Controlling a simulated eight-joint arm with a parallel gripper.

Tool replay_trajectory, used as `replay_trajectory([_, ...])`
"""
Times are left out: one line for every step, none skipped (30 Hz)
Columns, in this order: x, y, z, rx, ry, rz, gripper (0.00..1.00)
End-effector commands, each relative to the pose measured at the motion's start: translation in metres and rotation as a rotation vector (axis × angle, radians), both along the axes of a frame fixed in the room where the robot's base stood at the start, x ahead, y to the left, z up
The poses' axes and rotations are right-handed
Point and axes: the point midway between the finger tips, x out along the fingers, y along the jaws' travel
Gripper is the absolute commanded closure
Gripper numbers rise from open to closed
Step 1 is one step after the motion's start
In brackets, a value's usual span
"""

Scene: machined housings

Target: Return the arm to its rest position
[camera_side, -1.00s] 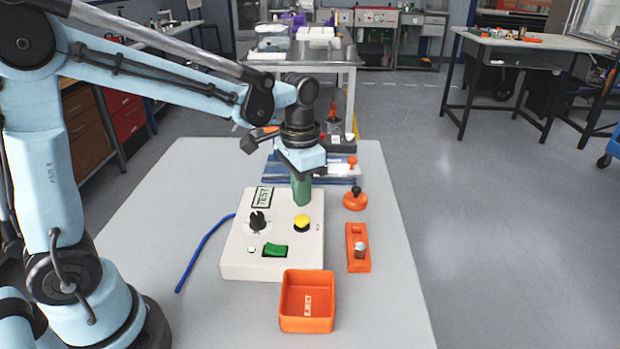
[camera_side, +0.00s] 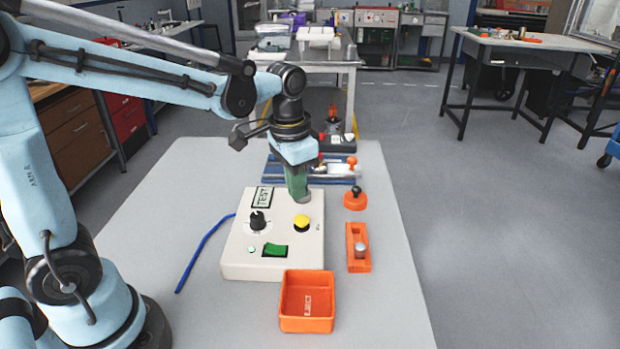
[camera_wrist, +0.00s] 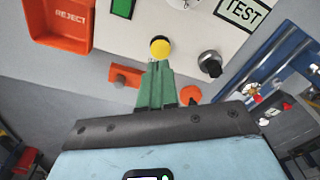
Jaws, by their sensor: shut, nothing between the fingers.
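My gripper (camera_side: 301,199) is light blue with green fingers. It points down over the back part of the white test box, near the yellow button, with its fingers shut and empty. In the wrist view the closed green fingers (camera_wrist: 157,66) reach toward the yellow button (camera_wrist: 160,48); whether they touch it I cannot tell. The test box (camera_side: 240,262) carries a black knob (camera_side: 257,221), a green rocker switch (camera_side: 275,250), a small lit lamp and a TEST label.
An orange REJECT bin (camera_side: 306,325) stands in front of the box. To its right are an orange fixture with a metal cylinder (camera_side: 360,251) and an orange piece with a black knob (camera_side: 355,199). A blue cable (camera_side: 200,250) lies left. Blue rails with parts (camera_side: 340,168) lie behind.

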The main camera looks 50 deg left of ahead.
Motion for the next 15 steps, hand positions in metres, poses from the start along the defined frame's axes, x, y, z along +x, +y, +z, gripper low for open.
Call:
replay_trajectory([-0.008,0.001,0.005,-0.002,-0.036,0.015,1.0])
replay_trajectory([-0.012,0.001,0.007,-0.003,-0.058,0.025,1.0])
replay_trajectory([-0.017,0.001,0.01,-0.006,-0.092,0.039,1.0])
replay_trajectory([-0.021,0.002,0.012,-0.007,-0.116,0.05,1.0])
replay_trajectory([-0.024,0.002,0.013,-0.01,-0.141,0.06,1.0])
replay_trajectory([-0.029,0.002,0.015,-0.014,-0.175,0.073,1.0])
replay_trajectory([-0.033,0.003,0.017,-0.016,-0.2,0.083,1.0])
replay_trajectory([-0.036,0.003,0.018,-0.02,-0.224,0.093,1.0])
replay_trajectory([-0.041,0.003,0.019,-0.023,-0.257,0.108,1.0])
replay_trajectory([-0.045,0.004,0.019,-0.028,-0.281,0.118,1.0])
replay_trajectory([-0.048,0.004,0.02,-0.031,-0.305,0.126,1.0])
replay_trajectory([-0.052,0.004,0.02,-0.037,-0.338,0.14,1.0])
replay_trajectory([-0.056,0.004,0.019,-0.041,-0.362,0.15,1.0])
replay_trajectory([-0.058,0.005,0.019,-0.044,-0.385,0.159,1.0])
replay_trajectory([-0.062,0.005,0.019,-0.051,-0.413,0.17,1.0])
